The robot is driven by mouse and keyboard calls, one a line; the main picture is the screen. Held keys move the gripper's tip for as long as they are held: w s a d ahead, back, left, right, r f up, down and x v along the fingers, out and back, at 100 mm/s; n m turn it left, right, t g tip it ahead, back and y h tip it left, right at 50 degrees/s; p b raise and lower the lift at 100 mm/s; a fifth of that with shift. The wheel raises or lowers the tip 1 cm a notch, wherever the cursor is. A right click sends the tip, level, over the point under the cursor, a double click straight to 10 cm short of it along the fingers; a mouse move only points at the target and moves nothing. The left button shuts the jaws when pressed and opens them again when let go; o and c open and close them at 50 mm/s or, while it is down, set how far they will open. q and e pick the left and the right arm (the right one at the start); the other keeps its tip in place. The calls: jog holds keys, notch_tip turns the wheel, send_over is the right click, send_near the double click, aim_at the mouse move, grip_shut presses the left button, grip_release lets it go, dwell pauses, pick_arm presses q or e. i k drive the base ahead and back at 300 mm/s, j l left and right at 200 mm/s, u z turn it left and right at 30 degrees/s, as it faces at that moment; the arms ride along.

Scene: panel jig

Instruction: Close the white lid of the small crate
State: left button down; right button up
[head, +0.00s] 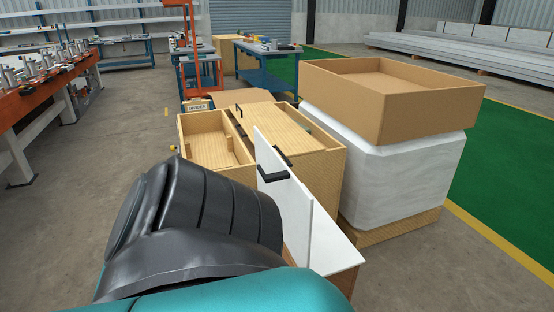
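The white lid (292,207) stands raised, close to upright, in the middle of the head view, with a black handle (277,174) on its left face. The small crate (346,280) is below and to its right; a strip of white surface and a brown side show. Its lower left part is hidden behind my dark arm part and teal arm link in the foreground. Neither gripper shows in the view, so I cannot tell whether either touches the lid.
A woven wooden box with compartments (215,150) stands just behind the lid. A large white block (385,178) bearing a brown open tray (425,115) stands close on the right. An orange workbench (45,95) is far left. Grey floor is clear on the left.

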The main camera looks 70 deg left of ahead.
aim_at(275, 179)
jog(key=i+u, duration=0.5)
jog(key=i+l+u, duration=0.25)
jog(key=i+u, duration=0.35)
jog(key=u, duration=0.3)
jog(key=i+l+u, duration=0.1)
jog(key=u, duration=0.35)
jog(key=i+l+u, duration=0.1)
jog(key=u, duration=0.35)
jog(key=i+u, duration=0.15)
jog(key=u, duration=0.25)
jog(key=i+l+u, duration=0.15)
jog(key=u, duration=0.25)
jog(key=i+l+u, duration=0.1)
jog(key=u, duration=0.3)
jog(key=l, duration=0.1)
